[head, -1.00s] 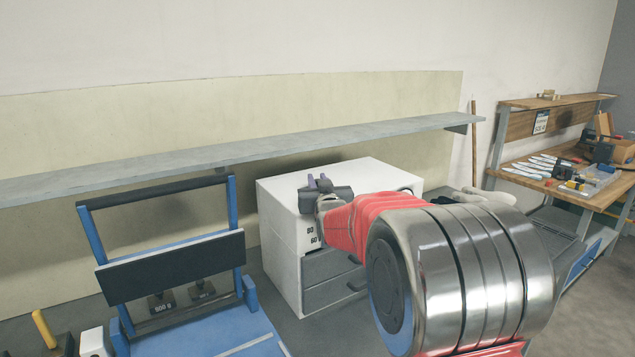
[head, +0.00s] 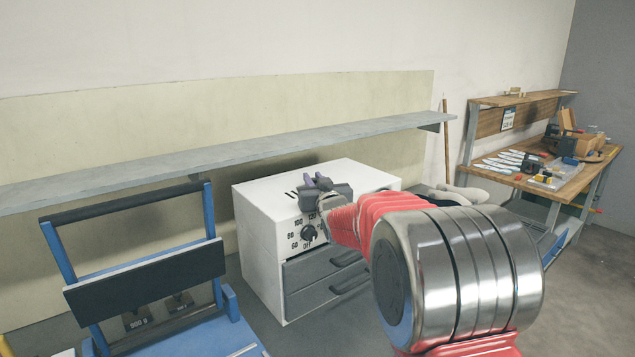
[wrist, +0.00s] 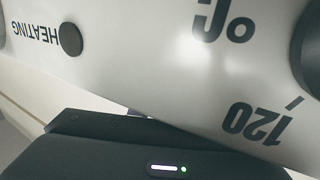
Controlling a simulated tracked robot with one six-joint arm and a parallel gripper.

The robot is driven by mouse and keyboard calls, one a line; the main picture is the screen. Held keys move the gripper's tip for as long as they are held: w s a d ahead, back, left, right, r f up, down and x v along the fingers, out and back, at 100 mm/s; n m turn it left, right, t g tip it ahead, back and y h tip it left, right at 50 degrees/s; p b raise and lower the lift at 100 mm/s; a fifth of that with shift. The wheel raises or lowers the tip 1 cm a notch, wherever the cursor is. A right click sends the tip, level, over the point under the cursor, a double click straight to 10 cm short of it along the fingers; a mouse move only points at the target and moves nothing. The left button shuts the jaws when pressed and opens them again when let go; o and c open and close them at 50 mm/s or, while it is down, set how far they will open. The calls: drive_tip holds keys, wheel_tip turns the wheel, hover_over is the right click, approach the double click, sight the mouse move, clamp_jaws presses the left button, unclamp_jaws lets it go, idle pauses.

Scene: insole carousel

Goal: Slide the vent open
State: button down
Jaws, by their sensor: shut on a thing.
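The white heater box (head: 262,225) stands under the shelf, with a dial (head: 308,232) on its front. The vent's dark slots (head: 292,194) show on its top, left of my gripper. My gripper (head: 318,182) is at the front part of the top, its purple-grey fingertips close together. It is shut on the vent slider, which the fingers and gripper body hide. In the wrist view, my dark gripper body fills the bottom, and the box's front panel (wrist: 150,60) shows upside down with "HEATING" and "120".
Two grey drawers (head: 325,283) sit below the dial. A long grey shelf (head: 215,158) runs along the wall above the box. A blue-framed stand (head: 215,255) is at left. A wooden workbench (head: 560,180) with tools is at right.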

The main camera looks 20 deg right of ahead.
drive_tip(key=shift+d+r, duration=0.1)
drive_tip(key=shift+d, duration=0.2)
drive_tip(key=c, duration=1.7)
unclamp_jaws()
drive_tip(key=shift+o, duration=0.2)
drive_tip(key=shift+s, duration=0.1)
drive_tip(key=shift+s, duration=0.15)
drive_tip(key=s, duration=1.3)
drive_tip(key=shift+s+a, duration=0.15)
drive_tip(key=shift+a, duration=0.25)
drive_tip(key=shift+s, duration=0.1)
